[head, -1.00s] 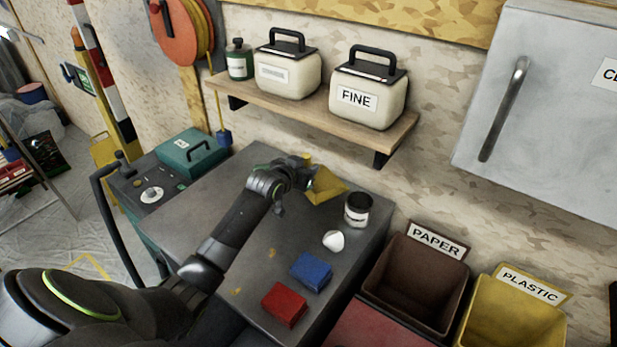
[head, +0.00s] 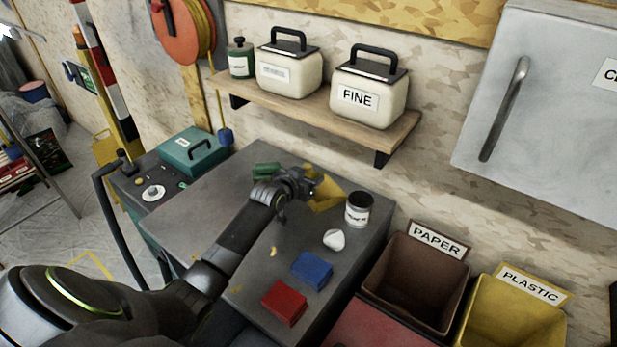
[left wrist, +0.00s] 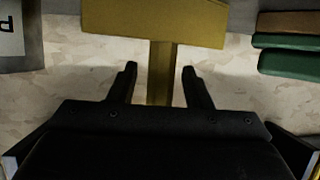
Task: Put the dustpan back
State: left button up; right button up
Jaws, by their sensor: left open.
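The yellow dustpan (head: 328,194) lies at the back of the grey bench top, near the wall. In the left wrist view its wide pan (left wrist: 155,22) is at the top and its handle (left wrist: 161,68) runs down between my fingers. My left gripper (head: 306,184) is at the dustpan's handle end. In the left wrist view my left gripper (left wrist: 159,72) is open, with one finger on each side of the handle and a gap on both sides. The gripper hides part of the handle in the head view. My right gripper is not in view.
A green item (head: 266,170) lies left of my gripper. A labelled can (head: 358,211), a white lump (head: 334,240), a blue block (head: 312,270) and a red block (head: 284,303) are on the bench. A shelf (head: 300,112) with canisters hangs above; bins (head: 415,280) stand to the right.

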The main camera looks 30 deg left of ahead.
pick_arm(q)
jog(key=shift+r, duration=0.2)
jog(key=shift+s+r, duration=0.1)
jog(key=shift+s, duration=0.5)
jog(key=v, duration=1)
jog(key=shift+s+r+b, duration=0.25)
jog(key=shift+b, duration=0.05)
